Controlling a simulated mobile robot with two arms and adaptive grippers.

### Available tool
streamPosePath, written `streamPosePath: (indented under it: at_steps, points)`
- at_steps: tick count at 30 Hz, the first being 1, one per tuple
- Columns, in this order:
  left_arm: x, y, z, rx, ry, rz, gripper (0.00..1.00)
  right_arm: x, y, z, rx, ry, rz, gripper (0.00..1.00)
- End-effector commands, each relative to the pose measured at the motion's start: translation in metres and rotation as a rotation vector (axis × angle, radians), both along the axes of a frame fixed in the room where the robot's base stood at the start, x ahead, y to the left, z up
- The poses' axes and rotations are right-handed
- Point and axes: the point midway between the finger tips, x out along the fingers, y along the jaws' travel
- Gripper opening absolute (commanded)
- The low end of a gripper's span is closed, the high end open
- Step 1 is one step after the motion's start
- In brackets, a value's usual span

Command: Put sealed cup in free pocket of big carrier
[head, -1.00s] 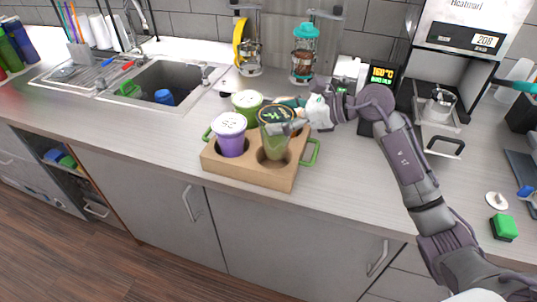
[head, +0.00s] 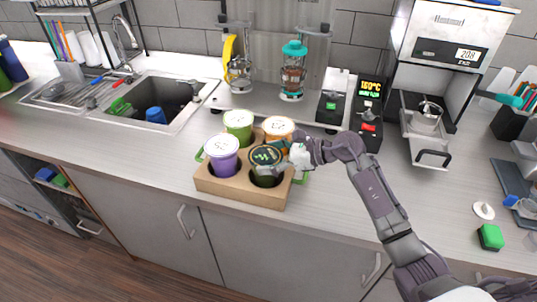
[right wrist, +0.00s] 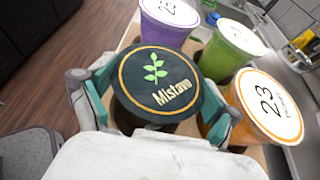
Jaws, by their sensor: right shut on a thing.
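The big carrier (head: 238,192) is a tan block with green side handles on the counter. A purple cup (head: 222,160), a green cup (head: 238,122) and an orange cup (head: 279,128) stand in its other pockets. The sealed cup (head: 265,155), with a dark lid bearing a leaf print, sits low in the front right pocket. It also shows in the right wrist view (right wrist: 158,85). My right gripper (head: 284,158) is shut on this cup, its teal-padded fingers on both sides in the right wrist view (right wrist: 157,108). My left gripper is not in view.
A sink (head: 160,100) lies to the left of the carrier. A sealing machine (head: 440,50) stands at the right, beside a black box with a lit display (head: 369,90). A green block (head: 490,237) lies at the right. The counter in front is clear.

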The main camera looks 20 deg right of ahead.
Motion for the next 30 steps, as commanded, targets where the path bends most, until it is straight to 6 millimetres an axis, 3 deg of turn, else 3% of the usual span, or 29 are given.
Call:
streamPosePath:
  at_steps: [3,10,11,12,26,30]
  points:
    - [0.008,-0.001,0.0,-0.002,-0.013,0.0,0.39,0.0,0.0,0.002,0.001,-0.004,0.0,0.2]
    - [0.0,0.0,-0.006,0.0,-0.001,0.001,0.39,0.0,0.0,-0.004,0.0,-0.003,0.0,0.2]
    - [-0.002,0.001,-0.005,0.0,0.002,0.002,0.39,0.0,0.0,-0.004,-0.001,0.0,0.0,0.93]
    - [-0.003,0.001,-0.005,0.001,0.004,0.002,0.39,0.0,0.0,-0.003,-0.001,0.0,0.0,0.99]
    - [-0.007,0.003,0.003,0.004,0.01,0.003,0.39,0.0,0.0,0.005,0.001,0.0,0.0,1.0]
    - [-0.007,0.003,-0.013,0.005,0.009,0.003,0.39,-0.012,-0.02,0.005,-0.005,-0.003,-0.002,1.0]
